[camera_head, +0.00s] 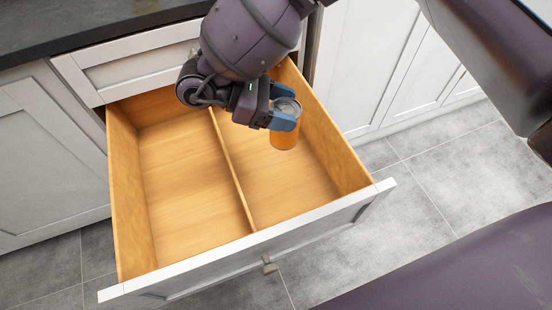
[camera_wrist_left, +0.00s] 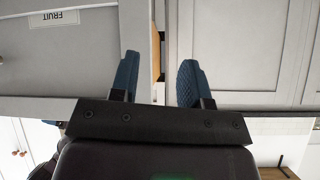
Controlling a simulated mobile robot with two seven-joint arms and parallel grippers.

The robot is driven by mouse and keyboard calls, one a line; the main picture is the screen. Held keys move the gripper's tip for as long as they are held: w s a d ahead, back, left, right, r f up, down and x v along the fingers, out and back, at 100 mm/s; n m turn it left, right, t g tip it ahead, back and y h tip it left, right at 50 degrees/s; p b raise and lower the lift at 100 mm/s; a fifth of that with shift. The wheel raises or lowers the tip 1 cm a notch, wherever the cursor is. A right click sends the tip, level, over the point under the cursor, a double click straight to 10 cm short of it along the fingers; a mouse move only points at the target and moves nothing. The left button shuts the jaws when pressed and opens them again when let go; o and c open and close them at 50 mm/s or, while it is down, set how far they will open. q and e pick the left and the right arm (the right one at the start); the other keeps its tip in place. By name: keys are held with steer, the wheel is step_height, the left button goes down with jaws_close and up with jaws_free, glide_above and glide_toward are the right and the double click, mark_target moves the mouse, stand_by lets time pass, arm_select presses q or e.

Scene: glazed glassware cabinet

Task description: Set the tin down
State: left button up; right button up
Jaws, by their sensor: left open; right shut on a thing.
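The tin (camera_head: 285,138) is a small orange can with a grey metal top, seen in the head view. My right gripper (camera_head: 285,109) is shut on it, with blue fingers around its upper part. The tin appears upright over the right compartment of the open wooden drawer (camera_head: 240,240). From this angle I cannot tell whether its base touches the drawer floor. My left gripper (camera_wrist_left: 157,82) shows only in the left wrist view, open and empty, in front of pale cabinet fronts.
A thin divider (camera_head: 230,165) splits the drawer into two compartments; their visible floors are bare. A dark countertop (camera_head: 90,35) lies above the drawer at the back left. Cabinet doors (camera_head: 370,60) stand to the right. The left wrist view shows a FRUIT label (camera_wrist_left: 54,19), upside down.

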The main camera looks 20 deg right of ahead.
steer(key=shift+w+d+f, duration=0.1)
steer(key=shift+f, duration=0.3)
step_height(320, 180, down, 19)
steer(key=b, duration=0.6)
arm_select(q)
steer(key=shift+w+d+f+t, duration=0.1)
steer(key=shift+w+f+t, duration=0.35)
steer(key=shift+t, duration=0.35)
arm_select(e)
steer(key=o, duration=1.1)
steer(key=shift+o, duration=0.2)
